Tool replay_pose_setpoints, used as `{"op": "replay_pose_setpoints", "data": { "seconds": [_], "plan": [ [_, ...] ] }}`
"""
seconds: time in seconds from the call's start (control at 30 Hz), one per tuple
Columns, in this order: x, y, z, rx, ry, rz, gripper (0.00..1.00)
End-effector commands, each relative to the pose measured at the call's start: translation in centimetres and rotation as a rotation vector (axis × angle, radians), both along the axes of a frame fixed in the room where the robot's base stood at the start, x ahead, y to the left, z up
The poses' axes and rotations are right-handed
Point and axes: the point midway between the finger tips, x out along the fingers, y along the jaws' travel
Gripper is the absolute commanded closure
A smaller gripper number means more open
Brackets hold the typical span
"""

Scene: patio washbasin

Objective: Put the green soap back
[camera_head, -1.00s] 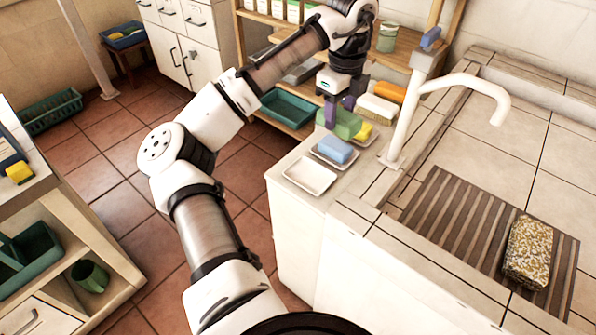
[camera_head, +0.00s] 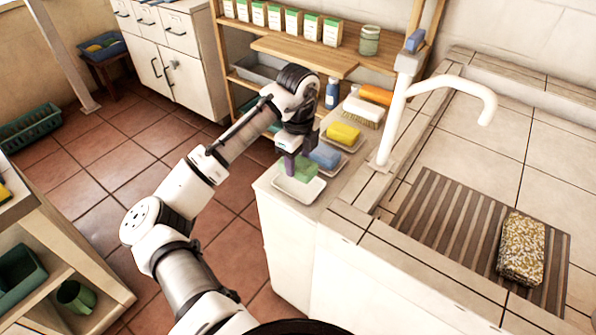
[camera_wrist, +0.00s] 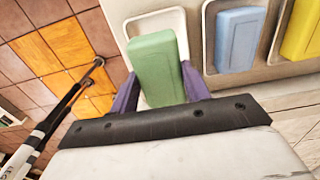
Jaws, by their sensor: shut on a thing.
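The green soap (camera_head: 303,171) is a rectangular block between the purple fingers of my gripper (camera_head: 290,166). My gripper is shut on it, right over the nearest white dish (camera_head: 306,193). In the wrist view the green soap (camera_wrist: 158,68) lies between both fingers, with the white dish's rim (camera_wrist: 134,22) around its far end. I cannot tell whether the soap touches the dish floor. The blue soap (camera_head: 325,156) sits in the middle dish, and the yellow soap (camera_head: 343,133) in the far dish. Both also show in the wrist view, blue (camera_wrist: 240,38) and yellow (camera_wrist: 301,32).
A brush (camera_head: 361,112), an orange block (camera_head: 376,94) and a blue bottle (camera_head: 331,93) stand behind the dishes. The white faucet (camera_head: 396,115) rises to the right. A speckled sponge (camera_head: 522,248) lies on the slatted mat (camera_head: 440,225). Open floor lies left of the counter.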

Motion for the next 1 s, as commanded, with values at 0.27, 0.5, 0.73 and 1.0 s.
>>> {"op": "replay_pose_setpoints", "data": {
  "seconds": [0.27, 0.5, 0.73, 1.0],
  "plan": [
    [-0.1, 0.0, -2.5, 0.000, 0.003, 0.000, 0.97],
    [0.0, 0.0, -4.8, 0.000, 0.000, -0.001, 0.97],
    [0.0, 0.0, -5.0, -0.001, 0.001, -0.001, 0.97],
    [0.0, 0.0, -5.0, 0.000, 0.000, -0.001, 0.32]
  ]
}}
